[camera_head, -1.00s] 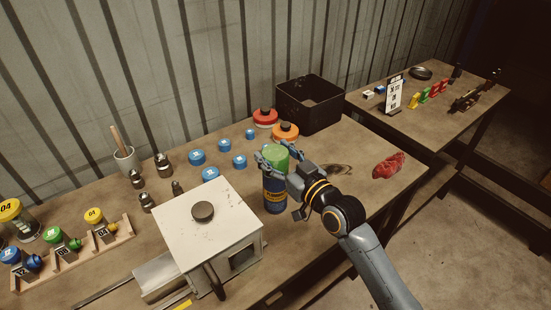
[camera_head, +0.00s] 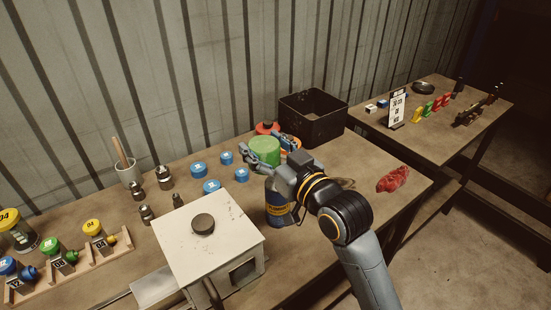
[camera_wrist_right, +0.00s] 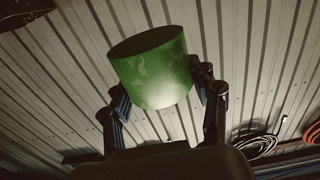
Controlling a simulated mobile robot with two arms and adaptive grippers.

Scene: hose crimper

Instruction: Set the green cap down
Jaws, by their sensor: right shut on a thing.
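The green cap (camera_head: 264,150) is held by my right gripper (camera_head: 268,148), above the table on the far side of the blue canister. In the right wrist view the cap (camera_wrist_right: 152,68) sits between the two fingers (camera_wrist_right: 160,95), with the corrugated wall behind it. The blue canister (camera_head: 279,212) with a yellow label stands on the table (camera_head: 340,205), partly hidden below my right gripper. Its top is hidden by the gripper. Whether the cap touches anything beneath it cannot be told. My left gripper is not in view.
Several blue caps (camera_head: 199,169) lie left of the green cap. A red cap (camera_head: 267,128) and an orange one are partly hidden behind my gripper. A black bin (camera_head: 313,122) stands behind. The crimper box (camera_head: 208,245) is in front left. A red cloth-like item (camera_head: 393,179) lies right.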

